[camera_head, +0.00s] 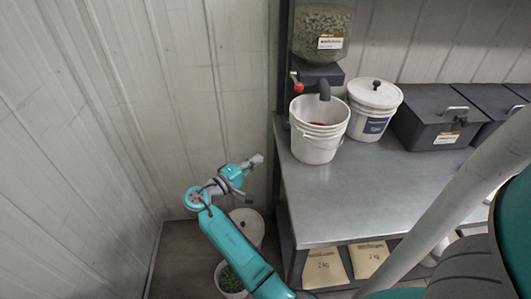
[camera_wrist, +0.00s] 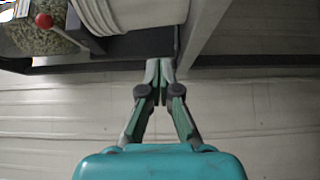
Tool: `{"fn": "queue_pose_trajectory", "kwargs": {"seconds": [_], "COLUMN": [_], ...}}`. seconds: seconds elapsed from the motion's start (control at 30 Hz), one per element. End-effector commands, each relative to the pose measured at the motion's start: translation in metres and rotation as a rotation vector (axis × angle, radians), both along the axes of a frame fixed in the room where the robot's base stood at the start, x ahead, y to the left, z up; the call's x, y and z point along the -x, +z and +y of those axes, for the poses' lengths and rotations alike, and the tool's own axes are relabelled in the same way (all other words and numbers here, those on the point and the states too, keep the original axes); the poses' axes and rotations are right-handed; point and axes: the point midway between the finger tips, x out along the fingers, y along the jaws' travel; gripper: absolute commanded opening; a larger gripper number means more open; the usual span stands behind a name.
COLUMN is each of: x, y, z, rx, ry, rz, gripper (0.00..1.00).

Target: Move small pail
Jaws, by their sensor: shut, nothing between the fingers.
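An open white pail (camera_head: 316,148) stands upright on the metal bench under the spout of a seed hopper. Something red shows inside it. Part of a ribbed white pail shows at the top of the wrist view (camera_wrist: 125,12). My gripper (camera_head: 258,160) is off the bench's left side, in front of the wall and apart from the pail. In the wrist view my gripper (camera_wrist: 160,66) has its fingertips together with nothing between them. On the floor by my arm are a pail with green contents (camera_head: 219,268) and another white round container (camera_head: 248,222), both partly hidden.
The hopper (camera_head: 322,30) has a red-knobbed lever (camera_head: 298,86). A lidded white pail (camera_head: 375,97) and dark bins (camera_head: 433,120) stand along the bench's back. The bench's front left (camera_head: 330,205) is clear. Paper bags (camera_head: 325,267) lie below. A corrugated wall is close at left.

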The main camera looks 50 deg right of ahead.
Motion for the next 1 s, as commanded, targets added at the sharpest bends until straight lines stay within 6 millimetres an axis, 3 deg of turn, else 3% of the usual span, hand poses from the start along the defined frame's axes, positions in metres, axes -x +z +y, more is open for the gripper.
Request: {"fn": "queue_pose_trajectory", "kwargs": {"seconds": [0.5,0.73,1.0], "x": [0.016,0.041,0.047], "y": [0.0,0.0,0.0], "z": [-0.092,-0.107,-0.111], "rx": [-0.001,-0.001,-0.002], "ry": [-0.001,-0.001,0.002], "rz": [0.002,0.001,0.002], "gripper": [0.0,0.0,0.0]}}
